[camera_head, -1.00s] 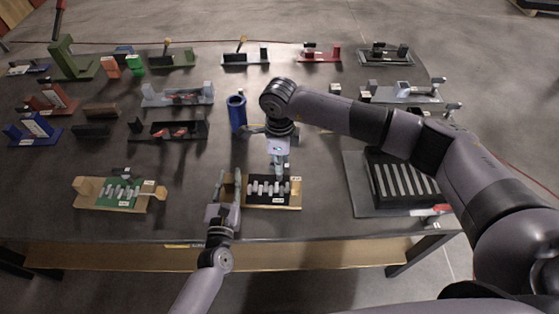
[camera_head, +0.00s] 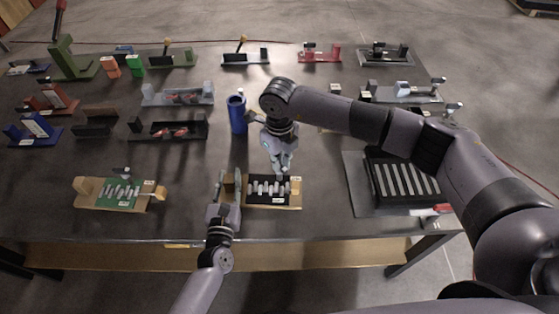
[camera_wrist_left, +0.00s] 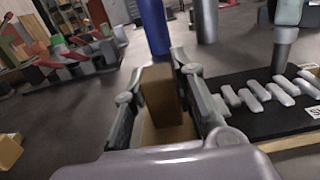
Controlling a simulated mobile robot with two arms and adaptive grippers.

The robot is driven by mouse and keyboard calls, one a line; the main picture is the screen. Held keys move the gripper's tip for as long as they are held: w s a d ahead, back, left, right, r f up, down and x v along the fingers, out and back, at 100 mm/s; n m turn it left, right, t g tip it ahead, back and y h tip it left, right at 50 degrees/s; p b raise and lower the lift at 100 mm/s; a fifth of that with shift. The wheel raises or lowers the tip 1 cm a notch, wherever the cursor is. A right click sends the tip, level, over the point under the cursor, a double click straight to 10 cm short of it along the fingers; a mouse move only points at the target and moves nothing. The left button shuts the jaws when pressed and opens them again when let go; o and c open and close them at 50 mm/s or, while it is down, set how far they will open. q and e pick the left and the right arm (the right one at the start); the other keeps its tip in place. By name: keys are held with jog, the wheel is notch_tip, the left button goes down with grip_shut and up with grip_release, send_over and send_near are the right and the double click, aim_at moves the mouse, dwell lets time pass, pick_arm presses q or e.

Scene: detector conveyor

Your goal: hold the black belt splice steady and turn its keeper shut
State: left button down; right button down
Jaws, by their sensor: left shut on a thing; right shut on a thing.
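The black belt splice (camera_head: 256,201) lies on a wooden base, with a row of several grey clips across it; it also shows at the right of the left wrist view (camera_wrist_left: 250,125). My left gripper (camera_head: 229,185) is shut on the wooden end block (camera_wrist_left: 161,95) at the splice's left end, one finger on each side. My right gripper (camera_head: 281,172) points down at the far edge of the splice, right of its middle. Its jaws are shut on a small part there, which the fingers hide. I cannot make out the keeper or its angle.
A similar splice with a green belt (camera_head: 122,194) sits to the left. A blue cylinder (camera_head: 237,115) stands behind my grippers. A ribbed black unit (camera_head: 405,180) is at the right. Several fixtures fill the back of the dark table (camera_head: 320,155).

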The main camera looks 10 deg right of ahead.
jog(key=shift+m, duration=0.3)
jog(key=c, duration=1.7)
grip_release()
notch_tip(320, 180, up, 12)
